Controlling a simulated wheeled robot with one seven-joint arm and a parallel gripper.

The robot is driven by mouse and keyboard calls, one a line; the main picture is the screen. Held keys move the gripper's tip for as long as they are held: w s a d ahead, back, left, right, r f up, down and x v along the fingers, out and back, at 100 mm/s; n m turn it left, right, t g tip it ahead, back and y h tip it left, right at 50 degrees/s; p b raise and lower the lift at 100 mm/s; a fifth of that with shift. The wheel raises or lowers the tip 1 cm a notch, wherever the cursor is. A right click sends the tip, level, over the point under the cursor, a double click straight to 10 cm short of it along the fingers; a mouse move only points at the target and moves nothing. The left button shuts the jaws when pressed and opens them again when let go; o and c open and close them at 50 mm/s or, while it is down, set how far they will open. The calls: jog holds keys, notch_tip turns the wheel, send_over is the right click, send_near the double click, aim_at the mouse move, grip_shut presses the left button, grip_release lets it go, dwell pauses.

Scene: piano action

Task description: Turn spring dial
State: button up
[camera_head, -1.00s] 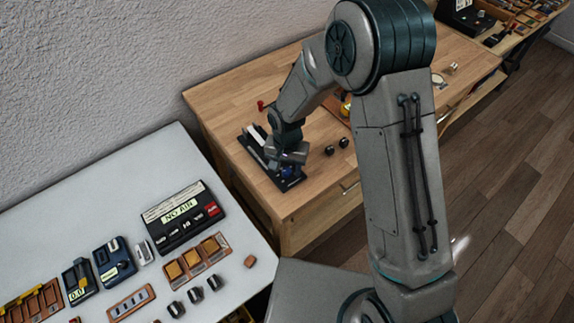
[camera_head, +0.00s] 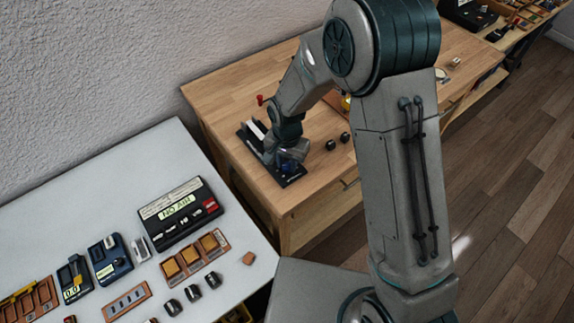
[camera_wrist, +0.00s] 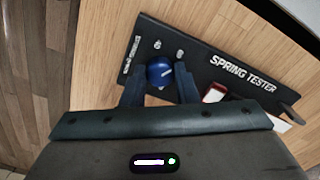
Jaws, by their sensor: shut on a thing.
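The spring tester (camera_wrist: 215,68) is a black plate labelled "SPRING TESTER" on the wooden table; its black base also shows in the head view (camera_head: 289,181). A blue spring dial (camera_wrist: 160,70) with a white pointer line stands near one end of the plate. My gripper (camera_wrist: 160,84) is over the dial, with its two dark fingers on either side and shut on it. In the head view my gripper (camera_head: 292,163) is low over the tester and hides most of the dial. Small white markings (camera_wrist: 168,47) sit beside the dial.
Two black knobs (camera_head: 338,141) stand on the table right of the tester. A red-topped piece (camera_head: 261,100) is behind it. On the grey table at left are a "NO AIR" box (camera_head: 180,211) and several small devices. Bare wood (camera_head: 318,190) lies in front.

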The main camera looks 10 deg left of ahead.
aim_at(287, 165)
jog(key=shift+m, duration=0.5)
jog(key=o, duration=1)
notch_tip(287, 165, up, 14)
jog(key=b, duration=0.2)
dwell(0.4)
